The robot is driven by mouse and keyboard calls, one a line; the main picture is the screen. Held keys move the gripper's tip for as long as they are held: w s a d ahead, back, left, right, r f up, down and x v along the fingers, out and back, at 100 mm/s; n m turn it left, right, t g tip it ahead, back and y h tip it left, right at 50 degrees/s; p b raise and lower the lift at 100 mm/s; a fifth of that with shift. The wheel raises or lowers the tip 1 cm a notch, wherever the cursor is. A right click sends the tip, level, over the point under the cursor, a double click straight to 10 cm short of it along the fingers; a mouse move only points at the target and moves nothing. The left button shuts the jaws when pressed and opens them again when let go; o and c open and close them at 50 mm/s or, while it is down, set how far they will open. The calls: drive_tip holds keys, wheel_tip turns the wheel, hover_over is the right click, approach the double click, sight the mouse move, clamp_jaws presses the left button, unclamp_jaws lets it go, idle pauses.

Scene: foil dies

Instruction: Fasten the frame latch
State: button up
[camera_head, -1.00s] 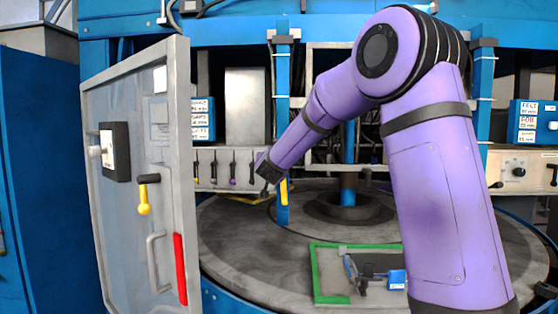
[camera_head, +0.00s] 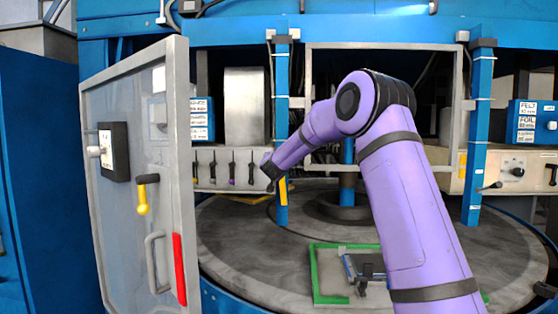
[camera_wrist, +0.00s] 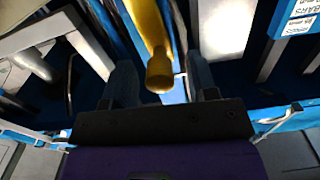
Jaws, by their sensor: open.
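A yellow handle (camera_head: 283,190) hangs on a blue upright post (camera_head: 281,130) of the frame, left of centre in the head view; I take it for the frame latch. In the wrist view the yellow handle (camera_wrist: 157,60) reaches down between the two fingers of my gripper (camera_wrist: 163,80). The fingers are apart, with space on both sides of the handle, and hold nothing. In the head view my gripper (camera_head: 271,170) is small and dark, beside the post just above the yellow handle. The handle's mount is not clear.
A grey door (camera_head: 130,240) stands open at left, with another yellow handle (camera_head: 143,200), a grey pull and a red strip. A round grey table (camera_head: 240,245) bears a green frame (camera_head: 318,275) below my arm. A panel with several small levers (camera_head: 220,168) is left of the post.

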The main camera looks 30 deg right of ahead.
drive_tip(key=shift+w+d, duration=0.15)
drive_tip(key=shift+w, duration=0.1)
clamp_jaws()
